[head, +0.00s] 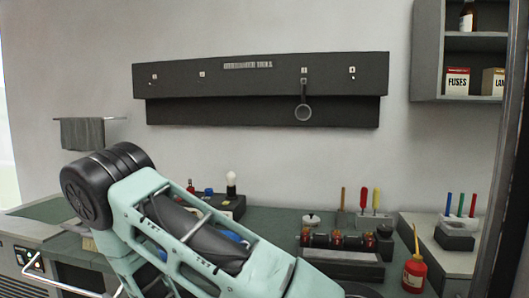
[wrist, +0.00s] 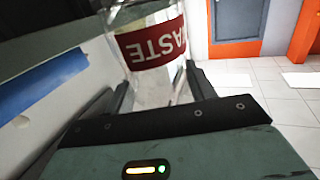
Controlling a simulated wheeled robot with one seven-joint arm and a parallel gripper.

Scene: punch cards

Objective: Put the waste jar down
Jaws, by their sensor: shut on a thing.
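The waste jar (wrist: 152,47) is clear glass with a dark red label; the letters "ASTE" show upside down in the wrist view. My gripper (wrist: 157,85) is shut on the jar, with one dark finger on each side of it. The top part of the picture cuts the jar off. Something pale shows through the lower glass. In the head view my arm fills the lower left, and neither the jar nor my gripper shows there.
A green-topped bench (head: 285,215) runs along the wall. On it stand a rack of small jars (head: 340,243), a red oil can (head: 414,272) and screwdrivers (head: 364,198). A tool board (head: 260,80) hangs above. A tiled floor (wrist: 245,72) shows at right in the wrist view.

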